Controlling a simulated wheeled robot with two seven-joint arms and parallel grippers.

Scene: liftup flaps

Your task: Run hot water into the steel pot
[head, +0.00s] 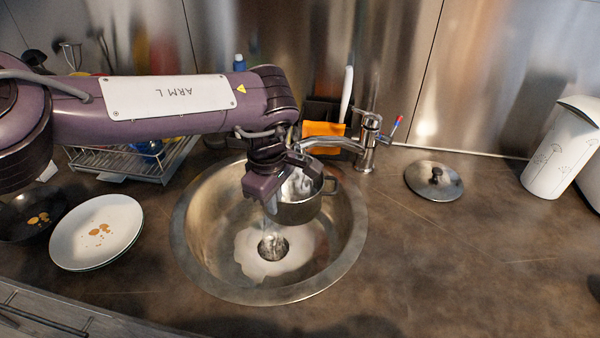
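The steel pot (299,211) is held over the round sink (205,250), with one handle pointing right. My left gripper (277,191) is at the pot's left side and appears shut on it; the fingertips are partly hidden. The chrome tap (366,150) stands behind the sink, its spout reaching left to above the pot, with the spout's end near my wrist. Its lever (396,127) has red and blue marks and points right. Clear water (269,226) falls at the pot's left side to the drain, with a pale wet patch around it. The pot's inside is mostly hidden. My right gripper is out of view.
A lid (434,181) lies on the counter right of the sink. A white canister (561,150) stands far right. Stacked plates (97,232) and a dark pan (22,225) are at left, a dish rack (128,163) behind them.

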